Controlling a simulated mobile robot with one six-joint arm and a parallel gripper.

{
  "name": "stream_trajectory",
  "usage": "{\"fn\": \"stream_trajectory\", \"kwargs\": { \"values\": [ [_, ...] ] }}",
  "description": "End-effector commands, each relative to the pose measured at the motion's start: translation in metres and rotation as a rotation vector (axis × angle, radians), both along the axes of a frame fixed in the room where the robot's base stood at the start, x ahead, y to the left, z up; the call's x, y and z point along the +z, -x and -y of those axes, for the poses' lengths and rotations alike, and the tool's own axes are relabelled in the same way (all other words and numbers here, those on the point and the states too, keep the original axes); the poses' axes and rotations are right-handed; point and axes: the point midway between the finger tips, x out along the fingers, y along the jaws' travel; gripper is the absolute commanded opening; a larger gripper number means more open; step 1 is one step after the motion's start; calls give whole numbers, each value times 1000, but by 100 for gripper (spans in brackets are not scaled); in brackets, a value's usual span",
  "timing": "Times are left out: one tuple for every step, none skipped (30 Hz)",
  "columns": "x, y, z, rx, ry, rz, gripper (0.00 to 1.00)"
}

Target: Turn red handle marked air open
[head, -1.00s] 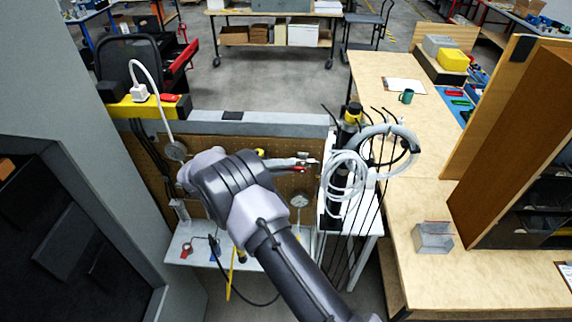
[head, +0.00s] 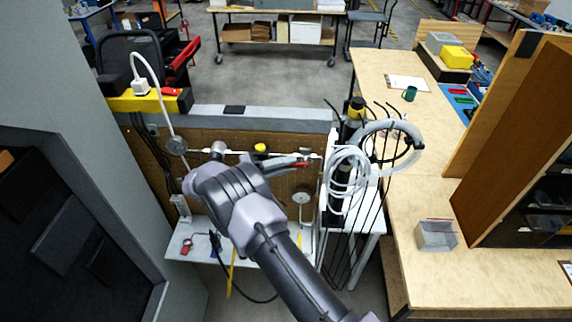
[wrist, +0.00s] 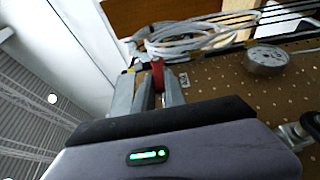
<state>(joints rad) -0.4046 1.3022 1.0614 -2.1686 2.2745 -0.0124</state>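The red handle (head: 302,164) is on a valve in the pale horizontal pipe along the pegboard, in the right half of the board. It also shows in the wrist view as a red lever (wrist: 157,76) between the two grey fingers. My gripper (head: 275,169) reaches to the handle from the left in the head view. In the wrist view the fingers of my gripper (wrist: 149,88) stand on both sides of the lever. Whether they press on it cannot be told. The "air" marking is not readable.
A round gauge (head: 301,198) sits below the pipe, and another gauge (head: 177,145) is at the left. Coiled white tubing (head: 349,172) hangs right of the handle, among thin black rods. A yellow-topped knob (head: 261,148) is on the pipe. A wooden bench (head: 405,205) stands at right.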

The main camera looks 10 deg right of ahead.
Motion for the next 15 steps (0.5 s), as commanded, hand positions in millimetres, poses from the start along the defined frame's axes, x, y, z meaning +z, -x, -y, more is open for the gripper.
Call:
{"fn": "stream_trajectory", "kwargs": {
  "values": [
    [-1, 1, 1, -2, 0, -2, 24],
    [-1, 1, 1, -2, 0, -2, 30],
    [-1, 1, 1, -2, 0, -2, 36],
    [-1, 0, 0, -2, 0, -1, 36],
    [-1, 0, 0, -2, 0, -1, 36],
    [-1, 0, 0, -1, 0, -1, 36],
    [0, 0, 0, -1, 0, -1, 36],
    [0, 0, 0, -1, 0, -1, 36],
    [0, 0, 0, -1, 0, -1, 36],
    [0, 0, 0, -1, 0, -1, 36],
    [0, 0, 0, -1, -1, 0, 36],
    [1, 0, 0, -1, -1, 0, 36],
    [2, 0, 0, -1, -1, 0, 36],
    [4, 0, 0, -1, -1, 1, 36],
    [9, 0, 0, -1, -1, 1, 36]
  ]
}}
